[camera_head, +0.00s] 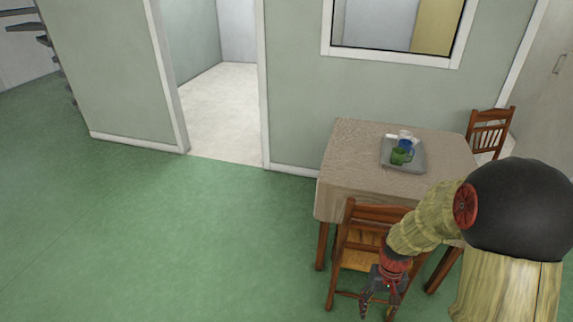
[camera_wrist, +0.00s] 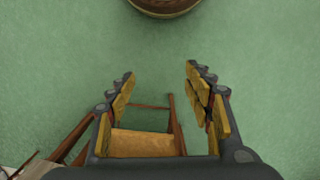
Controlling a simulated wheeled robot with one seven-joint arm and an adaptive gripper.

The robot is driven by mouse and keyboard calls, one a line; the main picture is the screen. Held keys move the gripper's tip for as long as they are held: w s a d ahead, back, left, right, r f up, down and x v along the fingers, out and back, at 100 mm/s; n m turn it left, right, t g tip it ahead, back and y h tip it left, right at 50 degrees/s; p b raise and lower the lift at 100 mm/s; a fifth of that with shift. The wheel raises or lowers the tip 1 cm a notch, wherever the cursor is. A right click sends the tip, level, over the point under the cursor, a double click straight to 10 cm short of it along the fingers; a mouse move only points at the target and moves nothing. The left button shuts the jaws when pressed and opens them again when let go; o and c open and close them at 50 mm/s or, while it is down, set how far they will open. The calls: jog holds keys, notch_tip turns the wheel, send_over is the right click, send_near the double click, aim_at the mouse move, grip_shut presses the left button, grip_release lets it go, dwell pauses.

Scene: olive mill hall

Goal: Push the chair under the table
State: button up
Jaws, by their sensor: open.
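The brown wooden chair (camera_head: 345,262), with a slatted back and a lighter seat, stands at the near side of the table, close to its draped edge. The table (camera_head: 345,150) has a beige cloth and wooden legs. My gripper (camera_head: 376,300) hangs low in front of the chair and hides part of its seat and legs. In the wrist view my gripper (camera_wrist: 160,82) has its fingers spread wide with nothing between the tips. The chair's seat (camera_wrist: 143,143) and a leg show beneath and behind the fingers. I cannot tell whether gripper and chair touch.
A grey tray (camera_head: 417,166) with a green mug (camera_head: 398,156) and a blue mug (camera_head: 405,145) is on the table. A second chair (camera_head: 490,132) stands at the far right corner. A round wooden thing (camera_wrist: 165,6) is at the wrist view's top. Green floor is clear at left.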

jog(key=s+a+r+t, duration=0.2)
jog(key=s+r, duration=0.2)
jog(key=r, duration=0.7)
jog(key=s+a+r+t+p, duration=0.1)
jog(key=s+a+r+t, duration=0.1)
jog(key=r, duration=0.8)
jog(key=s+a+r+n+t, duration=0.1)
jog(key=s+a+r+t, duration=0.2)
jog(key=s+r, duration=0.4)
jog(key=shift+a+r+p, duration=0.35)
jog(key=shift+r, duration=2)
